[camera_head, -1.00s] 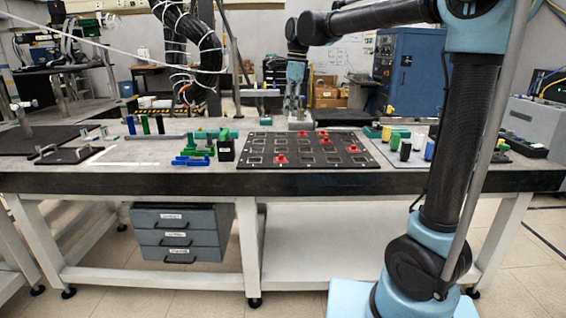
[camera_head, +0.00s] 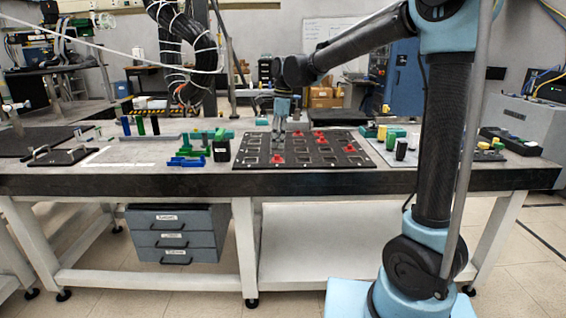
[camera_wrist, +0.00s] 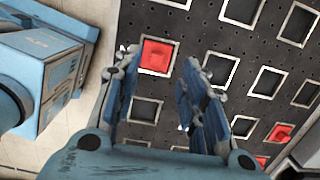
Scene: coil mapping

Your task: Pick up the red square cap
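Several red square caps sit on a black perforated board with pale-edged square slots (camera_head: 249,147). In the head view one red cap (camera_head: 277,158) is near the board's front edge and another (camera_head: 351,148) is at the right. My gripper (camera_head: 279,136) is over the left part of the board, pointing down. In the wrist view my gripper (camera_wrist: 160,58) is open and empty, with a red cap (camera_wrist: 158,56) showing between and just beyond its fingertips. Another red cap (camera_wrist: 281,132) lies at the lower right. I cannot tell the exact height of the fingertips above the board.
Green and blue parts (camera_head: 189,161) and a dark block (camera_head: 221,151) stand left of the board. A grey plate with small coloured blocks (camera_head: 401,148) is to its right. The table's front edge (camera_head: 160,184) runs below the board.

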